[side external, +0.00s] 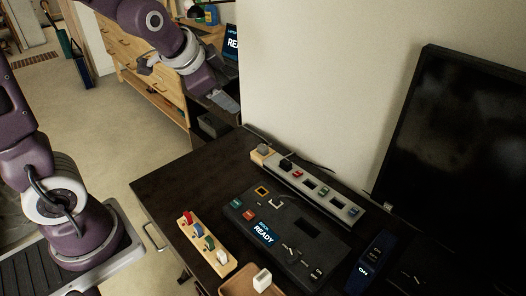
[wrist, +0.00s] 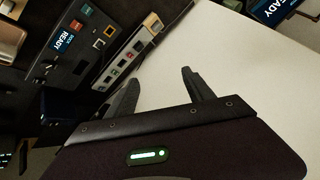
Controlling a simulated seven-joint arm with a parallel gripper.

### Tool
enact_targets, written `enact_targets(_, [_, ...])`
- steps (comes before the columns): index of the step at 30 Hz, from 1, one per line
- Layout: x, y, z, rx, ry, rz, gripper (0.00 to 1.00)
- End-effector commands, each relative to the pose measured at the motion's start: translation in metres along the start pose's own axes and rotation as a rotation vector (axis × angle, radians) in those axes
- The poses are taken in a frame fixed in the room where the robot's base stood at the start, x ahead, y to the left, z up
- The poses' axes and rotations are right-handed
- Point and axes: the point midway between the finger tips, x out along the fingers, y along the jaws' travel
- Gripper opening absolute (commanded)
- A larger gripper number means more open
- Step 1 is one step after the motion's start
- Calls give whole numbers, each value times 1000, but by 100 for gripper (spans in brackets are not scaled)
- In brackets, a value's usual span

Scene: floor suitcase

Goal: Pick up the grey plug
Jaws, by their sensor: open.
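A small grey plug (side external: 263,149) sits at the far left end of a long power strip (side external: 312,187) on the dark desk, by the wall. The strip also shows in the wrist view (wrist: 128,56), with a small, unclear grey shape (wrist: 155,27) at its end that looks like the same plug. My gripper (side external: 228,104) is up and left of the strip, past the desk's far edge and apart from the plug. In the wrist view its two fingers (wrist: 160,78) are spread with nothing between them.
A dark panel with a READY screen (side external: 263,233) lies in front of the strip. A wooden rack (side external: 206,245) holds coloured pieces, and a tray (side external: 239,281) holds a whitish block (side external: 262,280). A black monitor (side external: 458,150) stands right. The wall (side external: 325,80) rises behind the strip.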

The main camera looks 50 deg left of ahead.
Motion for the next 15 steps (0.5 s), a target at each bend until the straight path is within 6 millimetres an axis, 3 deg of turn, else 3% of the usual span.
enact_targets(1, [42,-19,2,130,-21,-55,61])
enact_targets(3, [94,-48,7,358,-40,-155,61])
enact_targets(6, [161,-78,23,737,-88,-291,61])
enact_targets(8, [197,-88,36,994,-120,-360,61])
enact_targets(11, [247,-86,58,1455,-154,-457,61])
enact_targets(15, [292,-50,87,2045,-115,-560,61])
